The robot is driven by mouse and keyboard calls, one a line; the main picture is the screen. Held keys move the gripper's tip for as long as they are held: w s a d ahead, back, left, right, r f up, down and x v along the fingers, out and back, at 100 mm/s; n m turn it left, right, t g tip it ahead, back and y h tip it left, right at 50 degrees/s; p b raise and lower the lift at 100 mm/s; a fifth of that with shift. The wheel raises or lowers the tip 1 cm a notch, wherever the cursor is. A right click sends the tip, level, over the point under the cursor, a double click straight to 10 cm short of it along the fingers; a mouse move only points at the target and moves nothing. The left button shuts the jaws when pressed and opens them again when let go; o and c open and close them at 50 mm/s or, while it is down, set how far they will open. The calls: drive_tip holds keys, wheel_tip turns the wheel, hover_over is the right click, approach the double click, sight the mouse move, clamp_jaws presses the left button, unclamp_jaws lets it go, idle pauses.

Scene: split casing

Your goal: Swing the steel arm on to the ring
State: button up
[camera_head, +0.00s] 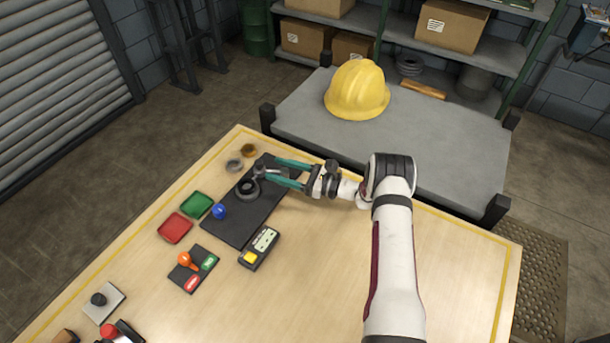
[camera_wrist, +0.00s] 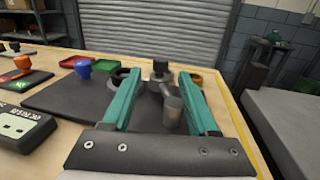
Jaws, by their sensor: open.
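The steel arm (camera_head: 270,172) is a small grey lever on the dark mat (camera_head: 225,228). In the wrist view its grey upright cylinder (camera_wrist: 172,113) stands between my fingers, with a dark knob (camera_wrist: 160,66) beyond it. The ring (camera_head: 247,190) is thick and black and lies on the mat beside the arm's far end; in the wrist view the ring (camera_wrist: 120,74) is partly hidden by the left finger. My gripper (camera_head: 270,169) is open, its teal fingers on either side of the steel arm. I cannot tell whether they touch it.
A blue knob (camera_head: 219,211) stands at the mat's left edge. Red (camera_head: 175,228) and green (camera_head: 196,205) trays lie left of it. A meter (camera_head: 259,248) and an orange-lever panel (camera_head: 193,268) are nearer. A brown ring (camera_head: 249,150) lies beyond the mat. The table's right side is clear.

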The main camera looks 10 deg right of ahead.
drive_tip(key=v, duration=0.9)
drive_tip(key=shift+s+d, duration=0.1)
drive_tip(key=shift+d, duration=0.1)
drive_tip(key=s+a+r+n+g+h, duration=0.3)
drive_tip(key=s+a+r+n+g, duration=0.85)
drive_tip(key=r, duration=0.45)
drive_tip(key=s+d+r+n+h, duration=0.1)
drive_tip(key=s+n+h, duration=0.7)
drive_tip(key=s, duration=1.6)
drive_tip(key=shift+d+r+t+h, duration=0.3)
drive_tip(key=shift+d+t+h, duration=0.15)
drive_tip(key=shift+h, duration=0.55)
